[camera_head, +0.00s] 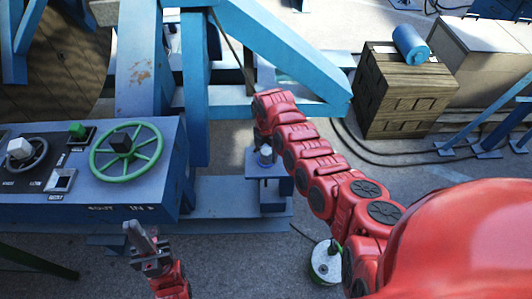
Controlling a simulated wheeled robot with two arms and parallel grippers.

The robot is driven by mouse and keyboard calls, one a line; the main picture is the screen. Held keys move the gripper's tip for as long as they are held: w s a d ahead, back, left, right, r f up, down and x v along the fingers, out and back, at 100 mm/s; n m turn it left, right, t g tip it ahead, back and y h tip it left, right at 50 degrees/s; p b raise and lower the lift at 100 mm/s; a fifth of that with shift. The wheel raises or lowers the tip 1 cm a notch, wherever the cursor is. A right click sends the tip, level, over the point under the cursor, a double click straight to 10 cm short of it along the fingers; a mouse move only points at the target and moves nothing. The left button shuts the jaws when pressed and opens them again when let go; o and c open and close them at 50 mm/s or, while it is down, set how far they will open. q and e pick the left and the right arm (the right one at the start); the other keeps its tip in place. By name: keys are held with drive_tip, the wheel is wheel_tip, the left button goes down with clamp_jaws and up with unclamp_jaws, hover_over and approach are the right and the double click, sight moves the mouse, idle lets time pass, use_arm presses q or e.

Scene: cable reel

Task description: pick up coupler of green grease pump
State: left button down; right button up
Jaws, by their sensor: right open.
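A white and green round can (325,262), which looks like the green grease pump, stands on the floor, partly hidden behind my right arm. I cannot make out its coupler. My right arm reaches from the lower right to the blue stand (285,168). My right gripper (265,152) points down just over the stand's small plate. It is open, small and hard to see, and I cannot tell whether anything is between its fingers. My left gripper (138,233) is in front of the blue control console, well left of the can. Its finger opening is unclear.
The blue console (85,190) with a green handwheel (125,151) and a grey knob is at left. Blue frame beams (270,45) rise behind my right arm. A wooden crate (405,92) with a blue cylinder (410,44) stands at right. Dark cables cross the floor.

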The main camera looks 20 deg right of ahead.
drive_tip(key=shift+c, duration=0.2)
clamp_jaws()
drive_tip(key=shift+r, duration=0.15)
idle(0.3)
